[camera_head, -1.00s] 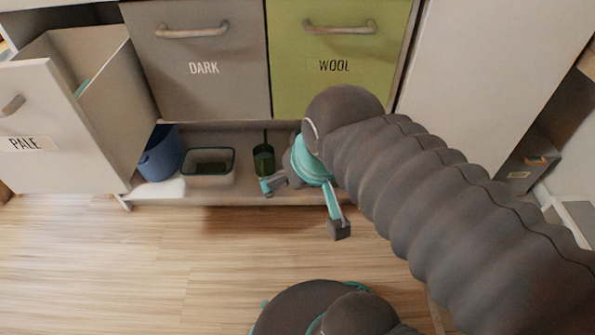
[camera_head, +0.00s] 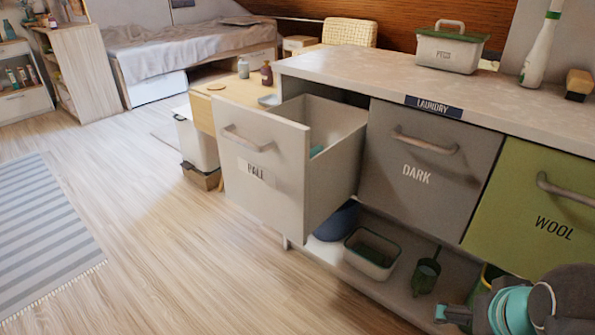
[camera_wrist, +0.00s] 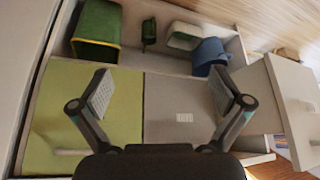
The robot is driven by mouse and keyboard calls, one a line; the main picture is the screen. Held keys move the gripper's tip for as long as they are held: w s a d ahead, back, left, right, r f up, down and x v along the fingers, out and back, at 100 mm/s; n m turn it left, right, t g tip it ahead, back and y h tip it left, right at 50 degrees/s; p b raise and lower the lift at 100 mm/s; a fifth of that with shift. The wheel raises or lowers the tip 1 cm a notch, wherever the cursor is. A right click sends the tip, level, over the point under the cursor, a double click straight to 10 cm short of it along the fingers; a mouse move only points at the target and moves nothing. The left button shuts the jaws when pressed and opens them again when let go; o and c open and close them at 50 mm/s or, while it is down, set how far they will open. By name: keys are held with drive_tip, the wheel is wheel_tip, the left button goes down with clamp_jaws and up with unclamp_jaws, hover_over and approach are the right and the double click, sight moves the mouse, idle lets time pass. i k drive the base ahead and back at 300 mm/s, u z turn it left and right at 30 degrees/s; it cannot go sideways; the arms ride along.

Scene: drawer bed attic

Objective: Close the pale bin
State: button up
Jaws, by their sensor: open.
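The pale bin (camera_head: 265,170) is a white pull-out front with a bar handle (camera_head: 247,139) and a "PALE" label. It stands pulled well out from the laundry unit, with its inside showing and something teal in it. In the wrist view the pale bin (camera_wrist: 292,110) is at the right, beyond my right finger. My gripper (camera_wrist: 160,95) is open and empty there, its fingers spread in front of the green and grey fronts. In the head view part of my gripper (camera_head: 490,312) shows at the lower right, below the wool bin, well to the right of the pale bin.
The grey "DARK" bin (camera_head: 425,180) and green "WOOL" bin (camera_head: 535,215) are shut. A low shelf below holds a blue tub (camera_head: 337,222), a box (camera_head: 371,254) and a green scoop (camera_head: 427,272). Floor (camera_head: 150,215) left of the pale bin is clear.

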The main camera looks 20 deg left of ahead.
sight(268, 170)
drive_tip(key=u, duration=1.05)
drive_tip(key=k, duration=0.65)
drive_tip(key=u, duration=1.25)
drive_tip(key=i, duration=0.7)
drive_tip(key=z, duration=1.8)
